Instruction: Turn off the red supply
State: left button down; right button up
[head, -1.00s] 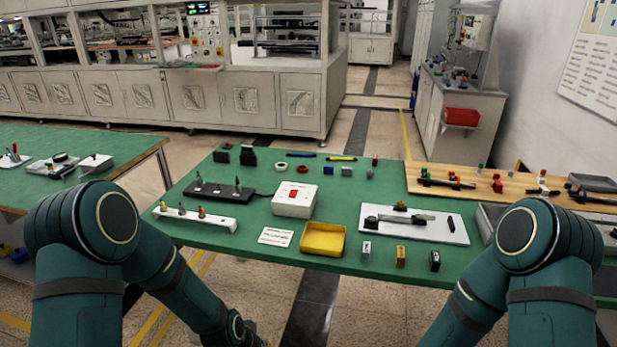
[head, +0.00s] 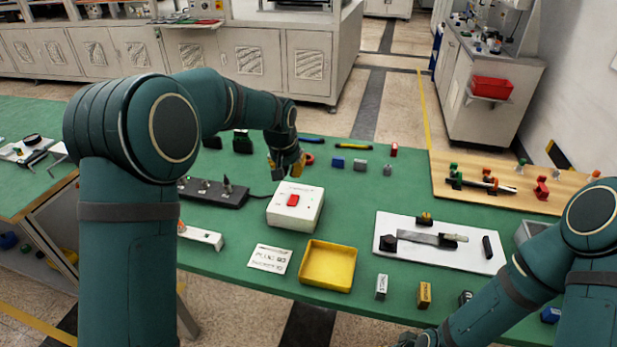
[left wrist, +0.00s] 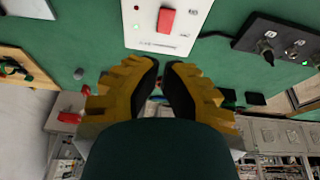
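The supply is a white box (head: 297,215) with a red rocker switch (head: 293,200) on top. It stands on the green table in the head view. In the left wrist view, the box (left wrist: 143,34) and its red switch (left wrist: 166,21) are at the top edge, with a small red dot beside the switch. My left gripper (head: 287,172) hangs just behind the box, apart from the switch. In the left wrist view its fingertips (left wrist: 161,66) are nearly together with nothing between them.
A black strip (head: 212,193) with several knobs lies left of the box. A yellow tray (head: 328,266) and a printed card (head: 270,258) lie in front. A white board (head: 465,257) with tools is at right. Small blocks lie behind.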

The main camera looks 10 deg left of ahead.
aim_at(296, 196)
pick_arm(q)
jog(key=shift+w+r, duration=0.6)
jog(key=shift+r, duration=0.3)
pick_arm(e)
jog(key=shift+w, duration=0.35)
pick_arm(q)
jog(key=b+x, duration=0.1)
jog(key=x, duration=0.3)
jog(key=b+x, duration=0.1)
jog(key=x, duration=0.4)
jog(key=b+x, duration=0.1)
jog(key=x, duration=0.4)
jog(key=shift+s+f, duration=0.15)
jog(key=shift+s, duration=0.25)
pick_arm(e)
jog(key=f, duration=0.3)
jog(key=shift+w+d, duration=0.1)
jog(key=shift+w, duration=0.2)
